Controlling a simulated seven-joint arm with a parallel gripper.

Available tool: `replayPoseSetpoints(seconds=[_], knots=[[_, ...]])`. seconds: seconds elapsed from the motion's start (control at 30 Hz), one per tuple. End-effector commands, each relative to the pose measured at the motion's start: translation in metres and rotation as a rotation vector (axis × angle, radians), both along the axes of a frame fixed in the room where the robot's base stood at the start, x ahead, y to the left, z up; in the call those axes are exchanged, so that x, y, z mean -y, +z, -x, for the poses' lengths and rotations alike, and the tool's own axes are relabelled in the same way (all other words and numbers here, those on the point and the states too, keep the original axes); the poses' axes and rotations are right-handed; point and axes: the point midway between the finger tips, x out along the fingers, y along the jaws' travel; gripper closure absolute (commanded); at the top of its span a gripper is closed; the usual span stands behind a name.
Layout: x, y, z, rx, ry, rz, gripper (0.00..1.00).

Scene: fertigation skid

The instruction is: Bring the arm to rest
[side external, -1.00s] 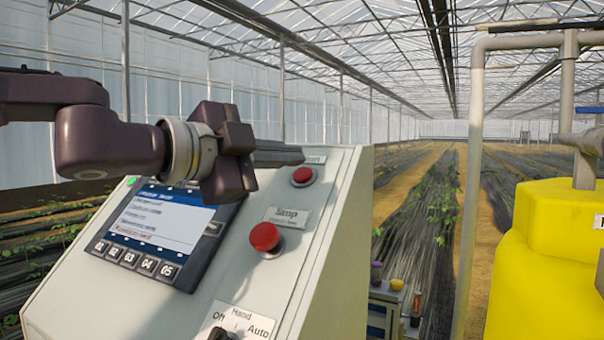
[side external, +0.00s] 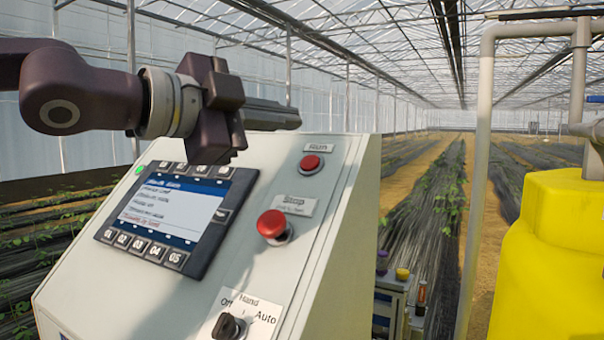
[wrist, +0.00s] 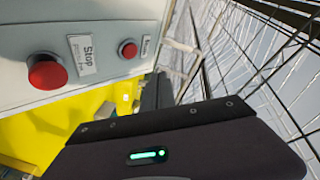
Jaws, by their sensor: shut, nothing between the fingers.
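My gripper (side external: 272,115) is shut and empty. In the side external view it points right, in the air above the control cabinet (side external: 345,240), apart from its face. Part of my gripper's dark body also shows in the wrist view. The cabinet's sloped panel carries a lit screen (side external: 180,205), a large red Stop button (side external: 272,225), a smaller red button (side external: 311,162) and a Hand/Off/Auto selector knob (side external: 229,327). Both red buttons also show in the wrist view, the Stop button (wrist: 47,72) at left and the smaller one (wrist: 129,49) further right.
A yellow tank (side external: 545,250) and a grey pipe frame (side external: 477,190) stand at the right. A small cart (side external: 392,300) with bottles stands behind the cabinet. Planted rows run back through the greenhouse. The air above the panel is free around my gripper.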

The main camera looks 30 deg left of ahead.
Motion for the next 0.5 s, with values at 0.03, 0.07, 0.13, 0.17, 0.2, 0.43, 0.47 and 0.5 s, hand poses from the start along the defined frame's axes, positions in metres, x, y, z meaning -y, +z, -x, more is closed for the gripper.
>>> replayPoseSetpoints(seconds=[0.03,0.07,0.13,0.17,0.2,0.43,0.47,0.5], knots=[[0.0,0.0,0.0,0.0,0.0,0.0,1.0],[0.0,0.0,0.0,0.0,0.0,0.0,1.0],[0.0,0.0,0.0,0.0,0.0,0.0,1.0],[0.0,0.0,0.0,0.0,0.0,0.0,1.0],[0.0,0.0,0.0,-0.001,0.001,0.001,1.0],[-0.086,-0.076,0.048,-0.294,0.249,0.191,1.0],[-0.102,-0.096,0.064,-0.367,0.309,0.243,1.0],[-0.121,-0.124,0.088,-0.461,0.39,0.313,1.0]])
